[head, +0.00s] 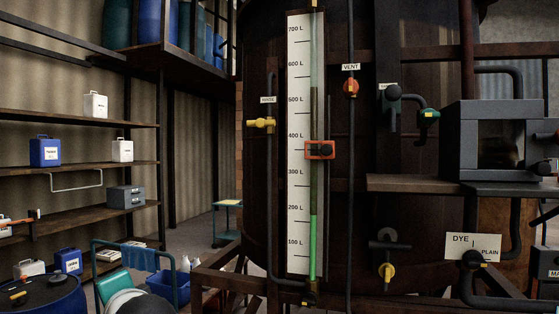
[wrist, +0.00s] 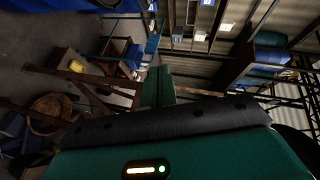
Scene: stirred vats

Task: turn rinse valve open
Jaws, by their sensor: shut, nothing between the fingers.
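The rinse valve (head: 261,123) is in the head view, left of the tall level scale. Its yellow handle lies roughly level, across a dark upright pipe. A small white label (head: 267,100), which seems to read RINSE, sits just above it. My gripper (wrist: 158,85) shows in the wrist view as two green fingers pressed together, with nothing between them. It is not seen in the head view. The valve is not seen in the wrist view, so I cannot tell the distance between them.
The level scale (head: 299,150) carries a red-orange slider (head: 320,150). A red vent valve (head: 351,87) is to its right, and a yellow valve (head: 386,270) is lower down. A wooden frame (head: 215,270) juts out below. Shelves (head: 80,165) with jugs stand at left.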

